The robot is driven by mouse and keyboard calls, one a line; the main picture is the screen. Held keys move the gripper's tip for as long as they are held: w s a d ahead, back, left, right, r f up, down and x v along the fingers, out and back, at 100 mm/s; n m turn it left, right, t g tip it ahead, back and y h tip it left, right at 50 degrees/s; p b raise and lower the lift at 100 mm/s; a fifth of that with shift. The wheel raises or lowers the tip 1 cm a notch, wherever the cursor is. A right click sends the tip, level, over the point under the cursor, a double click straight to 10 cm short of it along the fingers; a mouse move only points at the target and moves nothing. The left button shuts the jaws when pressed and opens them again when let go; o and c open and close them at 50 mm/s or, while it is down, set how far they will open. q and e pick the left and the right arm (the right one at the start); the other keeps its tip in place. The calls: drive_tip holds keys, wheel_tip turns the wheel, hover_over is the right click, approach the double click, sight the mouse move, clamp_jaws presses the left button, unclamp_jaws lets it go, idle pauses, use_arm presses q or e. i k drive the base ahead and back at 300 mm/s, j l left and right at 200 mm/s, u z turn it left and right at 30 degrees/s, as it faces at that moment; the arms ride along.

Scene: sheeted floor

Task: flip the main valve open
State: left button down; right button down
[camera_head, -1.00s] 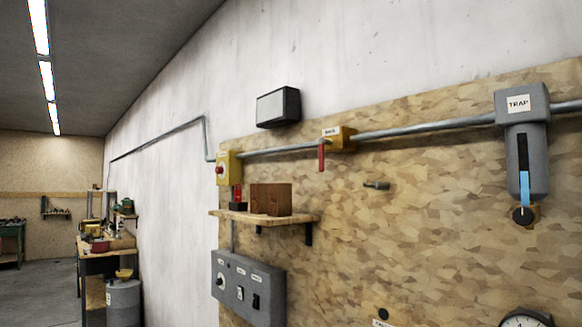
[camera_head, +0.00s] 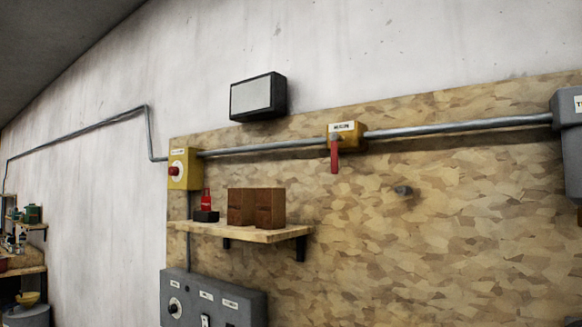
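The valve has a yellow body (camera_head: 345,130) with a small white label too blurred to read surely, set in the grey pipe on the wall board. Its red lever (camera_head: 335,154) hangs straight down, across the line of the pipe. Neither of my grippers is in view, and nothing touches the lever.
A yellow box with a red button (camera_head: 174,170) is at the pipe's left. A small grey peg (camera_head: 403,190) sticks out right of the lever.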

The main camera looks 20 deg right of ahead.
sight(335, 137)
drive_tip(key=i+j, duration=0.25)
drive_tip(key=j, duration=0.15)
drive_tip(key=i+j, duration=0.3)
drive_tip(key=j, duration=0.15)
drive_tip(key=i+j, duration=0.25)
drive_tip(key=j, duration=0.15)
drive_tip(key=i+j+z, duration=0.1)
drive_tip(key=i+j, duration=0.2)
drive_tip(key=j, duration=0.15)
